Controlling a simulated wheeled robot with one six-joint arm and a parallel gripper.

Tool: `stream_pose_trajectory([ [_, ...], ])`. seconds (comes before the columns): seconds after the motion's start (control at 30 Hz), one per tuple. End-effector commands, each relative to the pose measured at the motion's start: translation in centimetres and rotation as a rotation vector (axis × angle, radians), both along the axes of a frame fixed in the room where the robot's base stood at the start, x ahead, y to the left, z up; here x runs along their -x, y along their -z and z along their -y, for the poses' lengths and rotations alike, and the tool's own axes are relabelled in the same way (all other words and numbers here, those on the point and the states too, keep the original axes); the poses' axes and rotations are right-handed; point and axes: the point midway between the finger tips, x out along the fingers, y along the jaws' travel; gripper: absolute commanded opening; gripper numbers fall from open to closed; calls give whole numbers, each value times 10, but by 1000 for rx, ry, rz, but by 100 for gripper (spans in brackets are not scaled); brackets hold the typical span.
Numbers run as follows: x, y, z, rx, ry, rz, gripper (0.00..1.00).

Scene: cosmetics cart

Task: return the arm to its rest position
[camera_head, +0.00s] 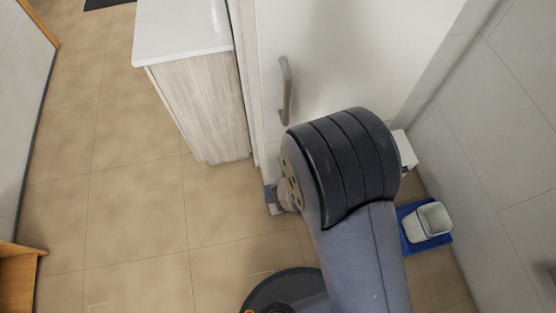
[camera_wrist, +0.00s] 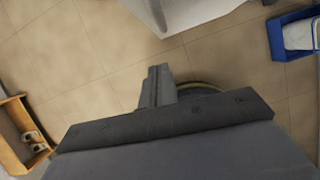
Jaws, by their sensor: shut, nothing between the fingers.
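My gripper (camera_wrist: 158,84) shows in the wrist view as a narrow dark grey pair of fingers, pressed together with nothing between them. It points over the tan floor, clear of any object. In the head view my arm (camera_head: 345,170) is bent in front of the white door, and its dark joint hides much of what lies behind. My gripper's fingers cannot be made out clearly there.
A white-topped cabinet (camera_head: 198,105) stands left of the white door (camera_head: 345,60) with its metal handle (camera_head: 286,90). A grey bin on a blue base (camera_head: 412,235) is by the right wall. A wooden shelf (camera_wrist: 14,125) is at left. Open floor (camera_head: 130,210) lies between.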

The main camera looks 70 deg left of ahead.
Motion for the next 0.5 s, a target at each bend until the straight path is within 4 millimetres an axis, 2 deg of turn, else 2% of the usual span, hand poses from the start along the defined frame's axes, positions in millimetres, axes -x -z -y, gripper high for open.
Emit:
stream_pose_trajectory([
  [0.03,1,-13,4,1,1,0,0],
  [0.23,6,-47,17,2,0,0,0],
  [0.4,8,-64,25,3,0,0,0],
  [0.5,8,-67,27,3,2,0,0],
])
